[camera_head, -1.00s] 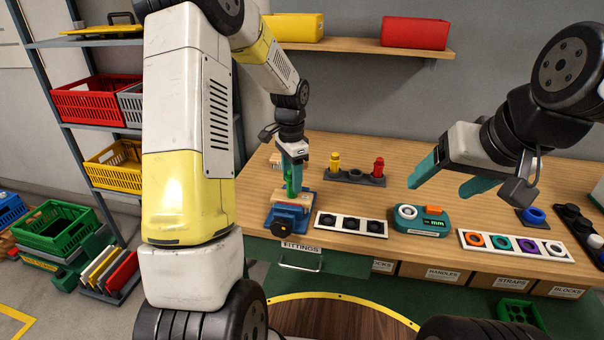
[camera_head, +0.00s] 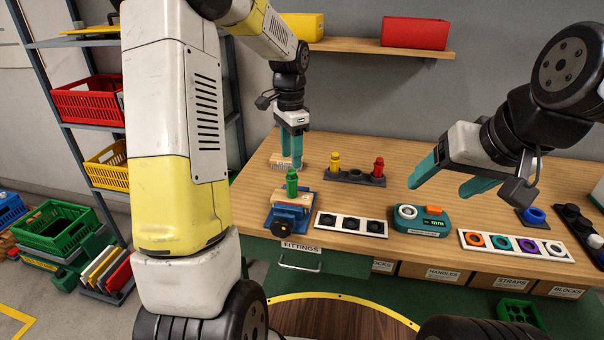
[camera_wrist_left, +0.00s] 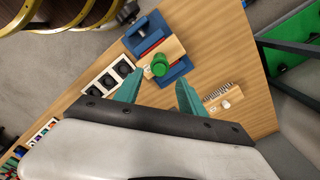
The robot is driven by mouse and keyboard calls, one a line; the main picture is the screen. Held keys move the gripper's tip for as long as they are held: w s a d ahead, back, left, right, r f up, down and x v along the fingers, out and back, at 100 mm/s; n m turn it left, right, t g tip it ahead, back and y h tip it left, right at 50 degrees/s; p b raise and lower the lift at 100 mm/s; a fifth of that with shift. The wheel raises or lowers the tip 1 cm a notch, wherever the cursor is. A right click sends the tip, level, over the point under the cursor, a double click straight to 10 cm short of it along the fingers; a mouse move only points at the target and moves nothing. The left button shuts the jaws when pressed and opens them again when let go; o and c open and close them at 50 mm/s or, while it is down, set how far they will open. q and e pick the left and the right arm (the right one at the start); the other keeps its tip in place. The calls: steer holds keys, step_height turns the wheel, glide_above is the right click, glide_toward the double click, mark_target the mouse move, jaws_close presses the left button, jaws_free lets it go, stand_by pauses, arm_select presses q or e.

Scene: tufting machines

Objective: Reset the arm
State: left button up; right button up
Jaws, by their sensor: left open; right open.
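My left gripper (camera_head: 291,150) hangs above the back left of the workbench, open and empty, behind and above a green peg (camera_head: 292,182). The peg stands upright on a wooden block in a blue vise (camera_head: 287,217) at the bench's front left edge. In the left wrist view, the teal fingers (camera_wrist_left: 158,92) are spread, with the green peg (camera_wrist_left: 159,64) beyond them and apart from them. My right gripper (camera_head: 448,180) is open and empty over the right half of the bench.
A dark rack (camera_head: 354,176) holds yellow and red pegs. A white tray with black sockets (camera_head: 351,224), a teal gauge (camera_head: 421,221) and a white tray of coloured rings (camera_head: 516,245) line the front. A small wooden piece (camera_head: 281,160) lies near my left gripper.

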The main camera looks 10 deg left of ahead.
arm_select(q)
steer(key=shift+r, duration=0.9)
steer(key=shift+s+r, duration=0.1)
steer(key=shift+r, duration=0.05)
steer(key=s+d+r+n+t+h, duration=0.1)
steer(key=s+r+n+t, duration=0.2)
steer(key=s, duration=0.9)
steer(key=s+d+r+n+t+h, duration=0.1)
steer(key=s+r+n+t, duration=0.2)
steer(key=s, duration=0.9)
step_height(320, 180, up, 3)
steer(key=n, duration=0.3)
steer(key=shift+n, duration=0.4)
steer(key=shift+r, duration=0.1)
